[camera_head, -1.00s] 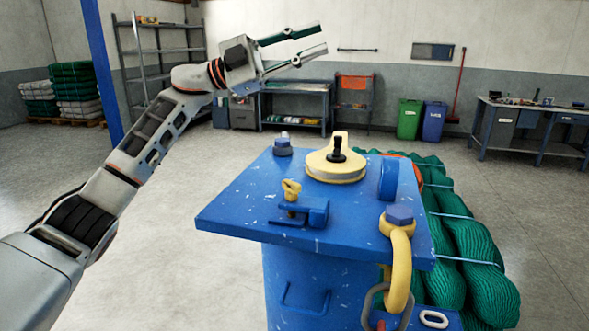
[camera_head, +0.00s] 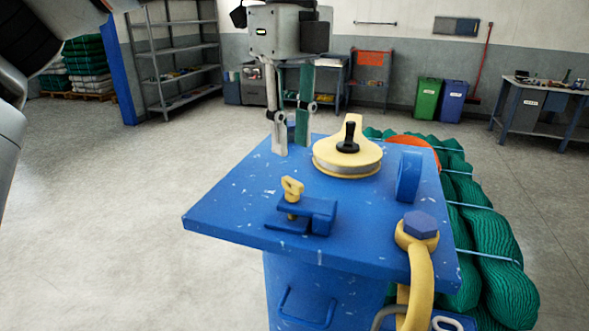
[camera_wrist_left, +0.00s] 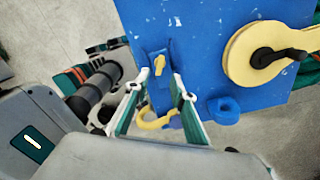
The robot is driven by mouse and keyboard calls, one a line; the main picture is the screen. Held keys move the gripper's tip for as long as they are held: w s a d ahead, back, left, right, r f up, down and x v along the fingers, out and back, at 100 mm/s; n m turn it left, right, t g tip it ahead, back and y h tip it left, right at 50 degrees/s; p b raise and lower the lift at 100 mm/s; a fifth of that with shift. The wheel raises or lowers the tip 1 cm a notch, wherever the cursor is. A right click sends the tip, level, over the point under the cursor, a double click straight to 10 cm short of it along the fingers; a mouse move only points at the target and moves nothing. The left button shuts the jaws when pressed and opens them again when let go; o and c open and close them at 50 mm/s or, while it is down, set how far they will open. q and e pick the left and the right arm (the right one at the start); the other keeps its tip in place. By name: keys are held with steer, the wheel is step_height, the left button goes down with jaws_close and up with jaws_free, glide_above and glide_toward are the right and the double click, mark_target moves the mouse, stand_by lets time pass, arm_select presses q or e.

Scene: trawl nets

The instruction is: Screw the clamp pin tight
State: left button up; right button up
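The clamp pin (camera_head: 292,188) is a small yellow wing-headed screw. It stands upright in a blue clamp (camera_head: 319,211) on the blue table plate (camera_head: 235,215), near the left front. My left gripper (camera_head: 291,146) points down over the back left of the plate, behind the pin in the head view. Its two fingers are apart with nothing between them, and it does not touch the pin. In the left wrist view the pin (camera_wrist_left: 158,66) shows in line with the gap between the fingertips (camera_wrist_left: 160,78). My right gripper is in neither view.
A cream pulley wheel (camera_head: 347,160) with a black handle sits at the back of the plate. A blue ring (camera_head: 409,176) stands at the right. A yellow shackle (camera_head: 419,280) with a blue bolt hangs at the front right corner. Green nets (camera_head: 490,240) lie on the right.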

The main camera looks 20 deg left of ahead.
mark_target(293, 181)
arm_select(q)
step_height(293, 181, down, 7)
steer(key=shift+f, duration=0.15)
stand_by(0.4)
jaws_close()
